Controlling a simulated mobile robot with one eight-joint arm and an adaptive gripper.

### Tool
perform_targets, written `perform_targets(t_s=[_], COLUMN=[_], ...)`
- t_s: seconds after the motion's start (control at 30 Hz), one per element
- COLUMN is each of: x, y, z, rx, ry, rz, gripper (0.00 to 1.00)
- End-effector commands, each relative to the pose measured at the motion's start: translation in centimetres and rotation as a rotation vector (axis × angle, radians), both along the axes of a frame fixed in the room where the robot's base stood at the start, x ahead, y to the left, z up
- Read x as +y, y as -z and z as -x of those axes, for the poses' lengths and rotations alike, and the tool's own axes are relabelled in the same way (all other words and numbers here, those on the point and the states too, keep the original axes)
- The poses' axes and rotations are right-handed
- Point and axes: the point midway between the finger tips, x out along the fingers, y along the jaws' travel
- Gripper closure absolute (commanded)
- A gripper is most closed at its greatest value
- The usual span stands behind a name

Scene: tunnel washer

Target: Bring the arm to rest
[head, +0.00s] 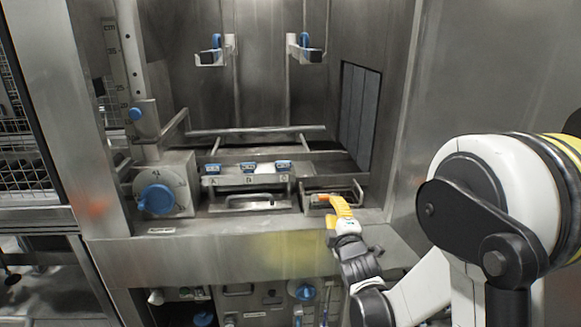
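My gripper (338,208) shows in the head view as yellow-orange fingers at the end of my white and black arm. It is over the front ledge of the steel washer chamber (265,250), at the small right-hand tray (352,190). The fingertips overlap the tray's front side in the picture. I cannot tell whether they touch it or hold anything. The fingers are too small to show whether they are open or shut. My arm reaches in from the right edge of the picture.
A box with a blue knob (157,199) stands left on the ledge. A block with several blue-topped parts (248,167) sits mid-ledge. Blue-ended brackets (304,50) hang on the back wall. A steel side wall (500,70) is close to my arm. Pipes and valves (303,291) fill the space below.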

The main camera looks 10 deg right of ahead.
Motion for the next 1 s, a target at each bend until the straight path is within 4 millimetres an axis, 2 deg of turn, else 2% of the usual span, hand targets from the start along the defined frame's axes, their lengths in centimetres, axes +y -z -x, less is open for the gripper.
perform_targets(t_s=[0.03, 0.17, 0.33, 0.47, 0.6, 0.7, 0.83, 0.9, 1.0], x=[-0.3, -1.0, -1.3, -1.1, -0.6, -0.1, 0.4, 0.6, 0.7], y=[-0.9, -2.6, -3.5, -3.3, -2.3, -1.3, -0.3, 0.0, 0.2], z=[0.9, 4.2, 10.5, 16.4, 23.3, 27.5, 31.4, 32.6, 33.4], rx=[0.037, 0.161, 0.32, 0.436, 0.549, 0.615, 0.67, 0.686, 0.696], ry=[0.017, 0.088, 0.21, 0.326, 0.465, 0.56, 0.653, 0.683, 0.703], rz=[-0.064, -0.291, -0.585, -0.8, -1.013, -1.132, -1.235, -1.265, -1.284], gripper=[0.65, 0.65, 0.65, 0.65, 0.65, 0.65, 0.65, 0.65, 0.65])
